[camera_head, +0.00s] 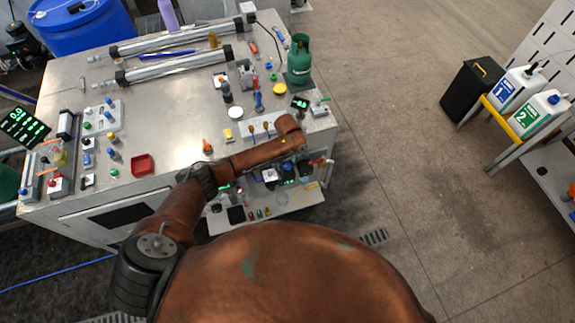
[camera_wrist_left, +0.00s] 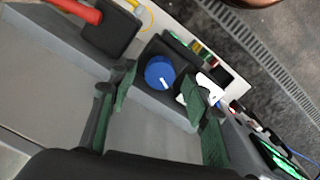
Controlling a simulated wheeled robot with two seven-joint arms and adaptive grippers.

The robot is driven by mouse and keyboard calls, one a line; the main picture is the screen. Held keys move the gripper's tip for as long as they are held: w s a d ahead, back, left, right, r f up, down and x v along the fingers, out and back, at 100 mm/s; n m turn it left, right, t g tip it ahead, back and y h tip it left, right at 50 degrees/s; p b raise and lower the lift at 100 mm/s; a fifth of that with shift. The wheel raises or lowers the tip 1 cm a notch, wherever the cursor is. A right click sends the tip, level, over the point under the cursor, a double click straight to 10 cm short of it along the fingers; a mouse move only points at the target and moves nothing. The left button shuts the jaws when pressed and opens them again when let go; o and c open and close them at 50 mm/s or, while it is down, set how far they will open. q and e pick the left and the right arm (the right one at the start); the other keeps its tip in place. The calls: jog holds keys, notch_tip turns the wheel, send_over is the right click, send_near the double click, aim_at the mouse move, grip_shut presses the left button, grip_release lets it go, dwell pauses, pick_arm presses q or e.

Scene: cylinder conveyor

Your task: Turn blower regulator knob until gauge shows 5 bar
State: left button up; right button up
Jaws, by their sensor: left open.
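A round blue knob (camera_wrist_left: 160,72) with a white pointer mark sits on a dark block in the left wrist view. My left gripper (camera_wrist_left: 160,88) is open, with one green-padded finger on each side of the knob. I cannot tell whether the pads touch it. In the head view my left arm (camera_head: 245,158) reaches over the front edge of the bench, and its fingers are hard to make out there. A green-lit display (camera_wrist_left: 277,158) shows edge-on at the lower right of the wrist view; no pressure reading is legible. My right gripper is not in view.
A red handle (camera_wrist_left: 75,10) on a dark block is close by the knob. A lower shelf (camera_head: 285,203) carries small parts.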

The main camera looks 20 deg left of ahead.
pick_arm(q)
jog(key=shift+f, duration=0.6)
jog(key=c, duration=1.2)
